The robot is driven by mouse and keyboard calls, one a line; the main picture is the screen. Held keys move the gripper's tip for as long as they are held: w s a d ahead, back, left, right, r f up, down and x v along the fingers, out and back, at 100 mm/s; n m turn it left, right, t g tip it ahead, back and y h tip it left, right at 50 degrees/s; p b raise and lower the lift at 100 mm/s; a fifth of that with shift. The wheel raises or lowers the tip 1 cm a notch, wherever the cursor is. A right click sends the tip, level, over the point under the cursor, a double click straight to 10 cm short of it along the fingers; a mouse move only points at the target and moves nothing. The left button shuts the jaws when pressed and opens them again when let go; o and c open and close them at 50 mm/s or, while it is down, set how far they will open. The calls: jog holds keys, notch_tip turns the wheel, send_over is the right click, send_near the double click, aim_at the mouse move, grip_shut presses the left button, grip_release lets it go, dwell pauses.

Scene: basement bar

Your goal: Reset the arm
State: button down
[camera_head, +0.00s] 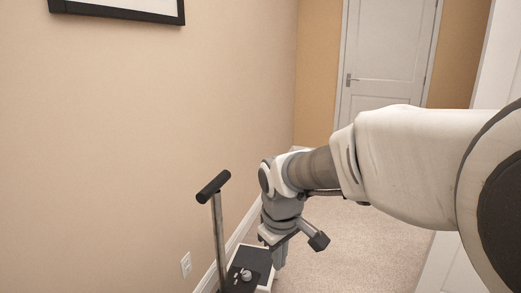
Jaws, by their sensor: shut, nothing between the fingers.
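My arm reaches in from the right edge of the head view, and its wrist bends downward near the middle. My gripper (279,256) hangs below the wrist, pointing down over the carpet. It is shut and empty. Its fingertips are small and partly hidden in this view, so their exact height above the floor cannot be told.
A beige wall (150,130) runs along the left, with a framed picture (130,8) and a power outlet (186,265). A closed white door (390,60) stands at the back. A white panel (490,60) stands at the right.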

jog(key=s+d+r+m+t, duration=0.25)
jog(key=s+d+m, duration=0.2)
jog(key=s, duration=0.45)
jog(key=s+d+r+m+t, duration=0.1)
jog(key=s+d+r+m, duration=0.3)
jog(key=s+d, duration=0.3)
notch_tip(320, 180, up, 20)
jog(key=s+a+p, duration=0.1)
jog(key=p, duration=2)
jog(key=shift+s+a+r, duration=0.2)
jog(key=shift+d+g, duration=0.15)
jog(key=shift+g, duration=0.1)
